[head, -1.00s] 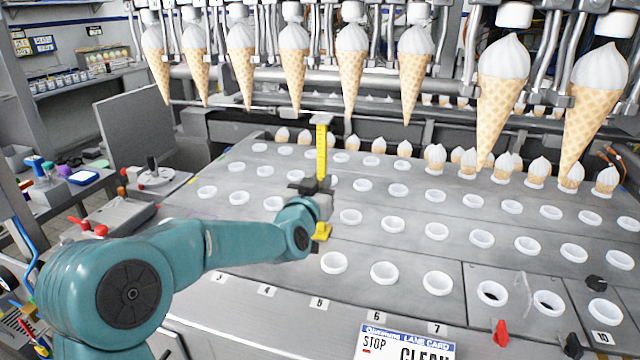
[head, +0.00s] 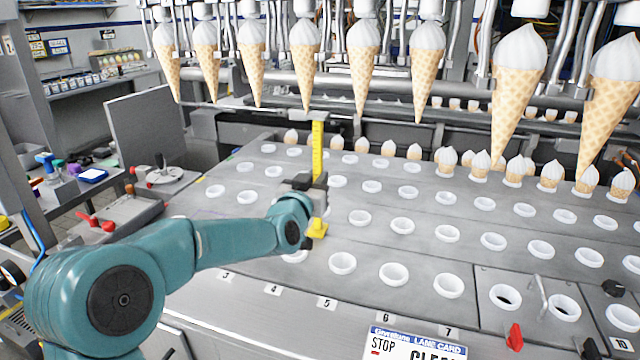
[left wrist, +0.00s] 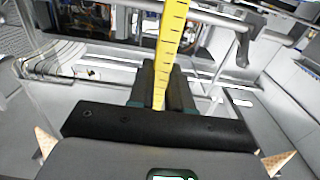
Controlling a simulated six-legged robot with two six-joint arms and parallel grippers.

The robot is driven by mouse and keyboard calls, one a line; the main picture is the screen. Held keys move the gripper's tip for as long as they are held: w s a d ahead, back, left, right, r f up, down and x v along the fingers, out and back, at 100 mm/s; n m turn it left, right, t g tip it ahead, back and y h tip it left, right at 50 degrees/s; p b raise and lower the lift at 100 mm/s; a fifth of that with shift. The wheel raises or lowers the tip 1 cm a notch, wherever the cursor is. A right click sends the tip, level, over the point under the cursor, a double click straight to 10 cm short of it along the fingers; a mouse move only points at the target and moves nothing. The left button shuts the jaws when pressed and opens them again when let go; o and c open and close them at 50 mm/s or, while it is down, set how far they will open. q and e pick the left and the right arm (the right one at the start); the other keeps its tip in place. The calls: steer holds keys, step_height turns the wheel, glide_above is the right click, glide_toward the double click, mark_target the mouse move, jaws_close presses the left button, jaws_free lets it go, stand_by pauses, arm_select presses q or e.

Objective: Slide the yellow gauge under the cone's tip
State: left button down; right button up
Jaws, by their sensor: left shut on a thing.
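The yellow gauge (head: 317,150) is an upright ruler-like strip with a grey cap on top and a yellow foot. My left gripper (head: 308,183) is shut on it around the lower middle, and the gauge stands above the grey deck. In the left wrist view the gauge (left wrist: 171,40) rises between the dark fingers of my gripper (left wrist: 162,85). A large waffle cone (head: 306,75) with white swirl hangs tip down just behind and above the gauge's top. Its tip appears slightly left of the cap; the depth gap cannot be told. My right gripper is not in view.
Several more cones (head: 365,70) hang in a row on both sides. White ring holders (head: 342,263) cover the grey deck (head: 270,230), and small filled cones stand at its back. A lane card (head: 417,340) is at the front edge.

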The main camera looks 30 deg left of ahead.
arm_select(q)
steer(key=shift+s+a+b, duration=0.15)
steer(key=shift+a+b, duration=0.3)
steer(key=shift+a, duration=0.2)
steer(key=shift+s+a+b, duration=0.15)
steer(key=shift+a+b, duration=0.25)
steer(key=shift+a, duration=0.2)
steer(key=shift+b, duration=0.5)
steer(key=shift+d, duration=0.1)
stand_by(1.0)
steer(key=shift+w+d+r+p, duration=0.1)
steer(key=shift+w+d+p, duration=0.1)
steer(key=shift+d+p, duration=0.45)
steer(key=shift+w+d+f+p, duration=0.1)
steer(key=shift+w+d+p, duration=0.2)
steer(key=shift+d, duration=0.8)
steer(key=shift+w+d+r+p, duration=0.15)
steer(key=shift+d+p, duration=0.3)
steer(key=shift+d, duration=0.4)
